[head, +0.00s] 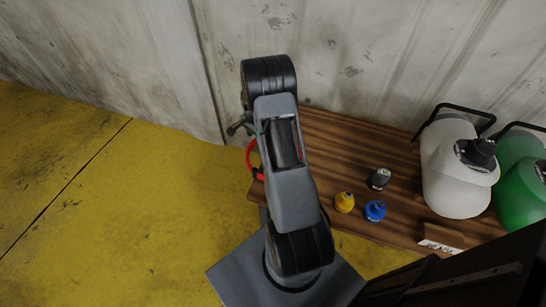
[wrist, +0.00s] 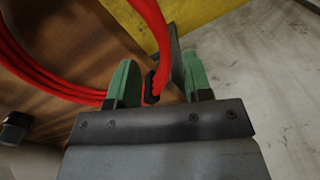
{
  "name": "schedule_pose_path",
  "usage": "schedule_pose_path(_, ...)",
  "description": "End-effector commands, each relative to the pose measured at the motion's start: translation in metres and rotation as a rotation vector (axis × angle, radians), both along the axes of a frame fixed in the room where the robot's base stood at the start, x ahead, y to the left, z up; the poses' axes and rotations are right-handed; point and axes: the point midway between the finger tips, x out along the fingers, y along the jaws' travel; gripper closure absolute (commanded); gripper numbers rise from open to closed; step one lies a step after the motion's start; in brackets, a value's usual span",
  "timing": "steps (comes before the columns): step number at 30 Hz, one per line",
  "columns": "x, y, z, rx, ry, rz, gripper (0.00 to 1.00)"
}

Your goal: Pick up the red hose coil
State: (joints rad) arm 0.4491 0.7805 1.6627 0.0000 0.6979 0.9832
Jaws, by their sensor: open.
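The red hose coil (wrist: 45,80) lies on the brown wooden surface in the wrist view, its loops curving across the left side. One red length of it (wrist: 150,20) comes down from the top edge to a black fitting (wrist: 152,88). My gripper (wrist: 160,64) is open, with a green finger on each side of that red length and fitting. I cannot tell whether either finger touches it. In the head view only a small red arc of the coil (head: 252,158) shows at the left end of the wooden board; my arm hides the rest and my fingers.
On the wooden board (head: 335,140) stand a grey cap (head: 380,179), a yellow cap (head: 344,202), a blue cap (head: 375,210), a white jug (head: 455,180) and a green jug (head: 522,190). A wall rises behind. The yellow floor (head: 110,200) at left is clear.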

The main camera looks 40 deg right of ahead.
Motion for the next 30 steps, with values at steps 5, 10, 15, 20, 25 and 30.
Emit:
schedule_pose_path(5,-0.001,0.002,-0.025,0.002,0.003,0.001,0.54)
schedule_pose_path(10,-0.001,0.002,-0.043,0.001,0.001,0.001,0.54)
schedule_pose_path(15,0.000,0.002,-0.049,0.000,0.000,0.001,0.54)
schedule_pose_path(20,0.000,0.002,-0.049,0.000,0.000,0.001,0.54)
schedule_pose_path(25,-0.001,0.002,-0.049,0.000,0.000,0.001,0.69)
schedule_pose_path(30,-0.001,0.002,-0.049,0.000,0.000,0.001,0.85)
